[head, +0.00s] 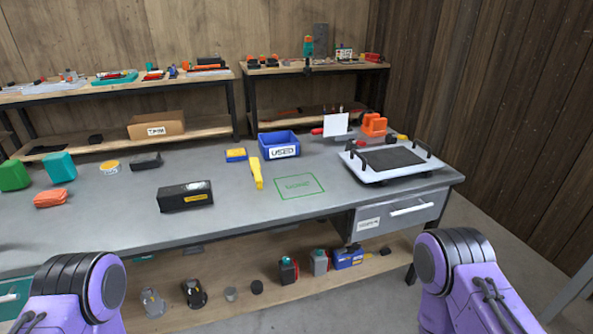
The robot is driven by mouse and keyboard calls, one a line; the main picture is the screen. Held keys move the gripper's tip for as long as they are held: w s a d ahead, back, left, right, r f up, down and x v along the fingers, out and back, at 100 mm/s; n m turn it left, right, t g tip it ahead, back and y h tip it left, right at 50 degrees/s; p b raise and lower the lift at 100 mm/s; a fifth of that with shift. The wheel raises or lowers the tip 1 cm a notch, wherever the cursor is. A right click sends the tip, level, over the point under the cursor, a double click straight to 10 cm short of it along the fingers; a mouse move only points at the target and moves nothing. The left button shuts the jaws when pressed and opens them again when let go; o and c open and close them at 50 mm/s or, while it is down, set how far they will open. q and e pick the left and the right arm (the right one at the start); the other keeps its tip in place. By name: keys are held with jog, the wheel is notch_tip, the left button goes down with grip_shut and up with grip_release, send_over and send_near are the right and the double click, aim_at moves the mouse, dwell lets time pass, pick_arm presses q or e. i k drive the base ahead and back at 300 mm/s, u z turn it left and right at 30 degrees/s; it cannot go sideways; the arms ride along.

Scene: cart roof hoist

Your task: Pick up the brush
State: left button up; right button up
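A yellow elongated object (257,173), which may be the brush, lies on the grey workbench (240,207) in the head view. It is just left of a green-outlined square and in front of the blue bin. Its bristles cannot be made out at this size. My two purple arms show at the bottom left and bottom right corners, but neither gripper is in view. Nothing of mine touches the yellow object.
A blue bin (279,144) labelled USED stands behind the yellow object. A black box (185,196) lies to its left, and a white tray (366,177) with black handles stands right. The marked square (300,186) is empty. The bench front is clear.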

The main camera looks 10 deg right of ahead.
aim_at(254, 165)
jog(key=z, duration=1.15)
jog(key=i, duration=1.1)
jog(key=u, duration=0.5)
